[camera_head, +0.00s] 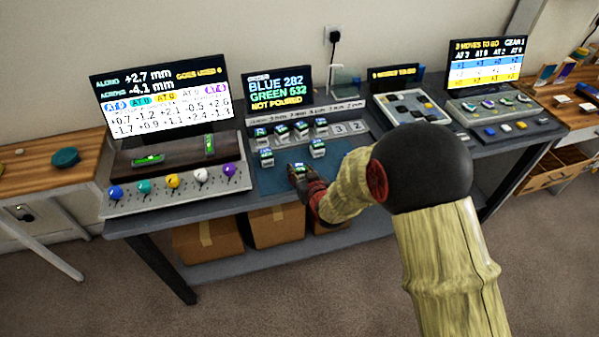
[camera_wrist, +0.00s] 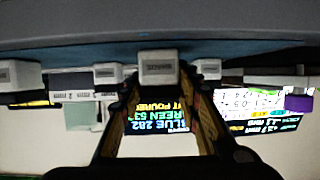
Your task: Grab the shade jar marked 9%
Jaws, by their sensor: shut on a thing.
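My gripper (camera_head: 304,184) is over the blue mat of the middle station, its fingers shut on a small white jar (camera_head: 299,168) with a green-and-dark top. The wrist view is upside down and shows this held jar (camera_wrist: 158,68) between the fingertips; its label is too small to read. Whether the jar touches the mat is unclear. Other shade jars stand beyond, including a front left jar (camera_head: 266,157) and a front right jar (camera_head: 318,149), with several in a row behind. No marking of 9% is legible on any jar.
A middle screen (camera_head: 278,91) reads "BLUE 282, GREEN 532, NOT POURED". Left is a panel with coloured knobs (camera_head: 172,181) under a large screen (camera_head: 163,95). Right is a tray of grey tiles (camera_head: 411,108). The blue mat (camera_head: 268,181) has bare room left of my gripper.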

